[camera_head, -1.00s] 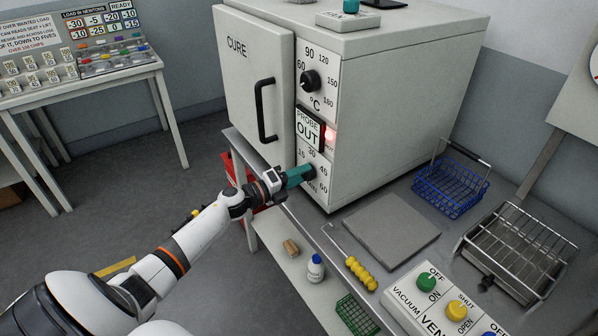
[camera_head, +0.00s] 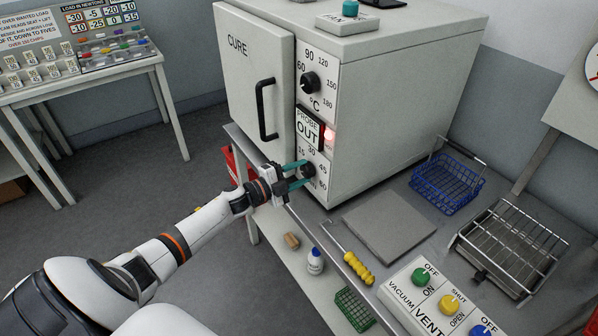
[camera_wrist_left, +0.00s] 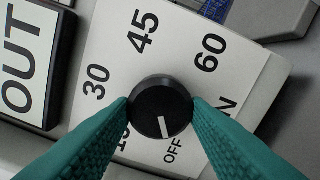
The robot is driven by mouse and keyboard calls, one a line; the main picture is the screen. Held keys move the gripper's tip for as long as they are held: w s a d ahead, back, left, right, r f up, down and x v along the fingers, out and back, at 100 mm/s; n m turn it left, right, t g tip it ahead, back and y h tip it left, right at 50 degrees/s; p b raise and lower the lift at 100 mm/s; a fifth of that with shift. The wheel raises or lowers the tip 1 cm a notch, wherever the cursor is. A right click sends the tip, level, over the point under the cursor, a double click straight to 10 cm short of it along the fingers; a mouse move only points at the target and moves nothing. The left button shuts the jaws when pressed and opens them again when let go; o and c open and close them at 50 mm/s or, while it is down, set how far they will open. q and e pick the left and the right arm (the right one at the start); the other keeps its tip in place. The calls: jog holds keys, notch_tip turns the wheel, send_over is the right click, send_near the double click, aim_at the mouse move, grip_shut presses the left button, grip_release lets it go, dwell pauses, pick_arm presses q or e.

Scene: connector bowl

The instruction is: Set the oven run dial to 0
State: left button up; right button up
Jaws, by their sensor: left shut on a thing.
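The white oven (camera_head: 390,110) stands at the centre, its front panel facing my left arm. Its run dial (camera_wrist_left: 161,107) is a black round knob with a white pointer mark, on a plate marked 15, 30, 45, 60 and OFF. In the left wrist view the mark points down toward OFF; I see no 0 there. My left gripper (camera_wrist_left: 161,106) has its teal fingers on both sides of the knob, touching it. In the head view the gripper (camera_head: 306,174) partly hides the dial and its lower labels. My right gripper is not in view.
Above are the temperature dial (camera_head: 311,83), a PROBE OUT sign (camera_head: 308,128) and a glowing red lamp (camera_head: 330,135). The oven door handle (camera_head: 264,110) is left of them. A blue basket (camera_head: 447,184), wire rack (camera_head: 512,243) and switch panel (camera_head: 400,295) stand on the right.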

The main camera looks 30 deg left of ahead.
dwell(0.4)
pick_arm(q)
jog(key=o, duration=1)
jog(key=shift+c, duration=0.2)
jog(key=b+v, duration=0.2)
jog(key=v, duration=1)
jog(key=shift+a+f, duration=0.1)
